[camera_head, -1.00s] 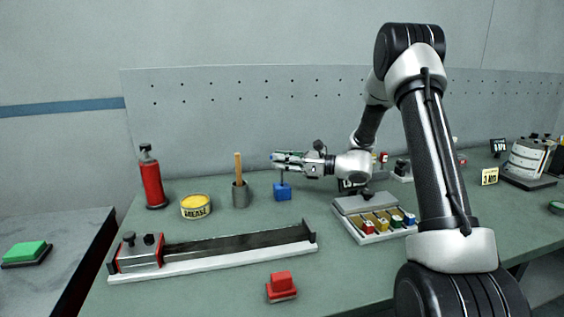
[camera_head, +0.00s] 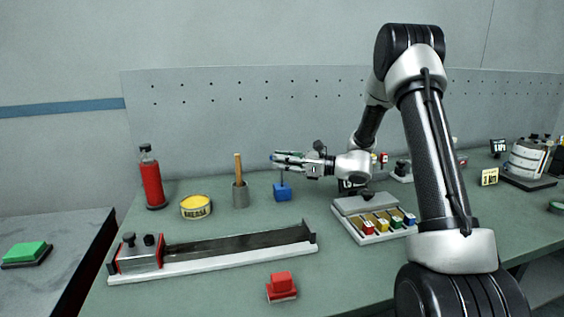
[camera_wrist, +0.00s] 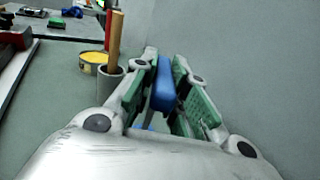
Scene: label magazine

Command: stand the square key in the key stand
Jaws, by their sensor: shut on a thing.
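My gripper (camera_head: 276,158) is at the back of the bench, level and pointing left. Its green-padded fingers are shut on the blue handle of the square key; the handle (camera_wrist: 163,92) shows between the pads in the wrist view. In the head view a thin dark shaft (camera_head: 281,179) runs down from the fingers to a small blue block (camera_head: 282,193), which looks like the key stand. The key looks upright over the block. I cannot tell how deep the shaft sits in it. The wrist view shows only a sliver of blue low behind the fingers.
A grey cup with a wooden handle (camera_head: 240,194) stands just left of the block, with a yellow grease tin (camera_head: 196,207) and a red bottle (camera_head: 152,180) beyond. A long rail fixture (camera_head: 215,258) lies in front. A tray of coloured pieces (camera_head: 378,228) is at right.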

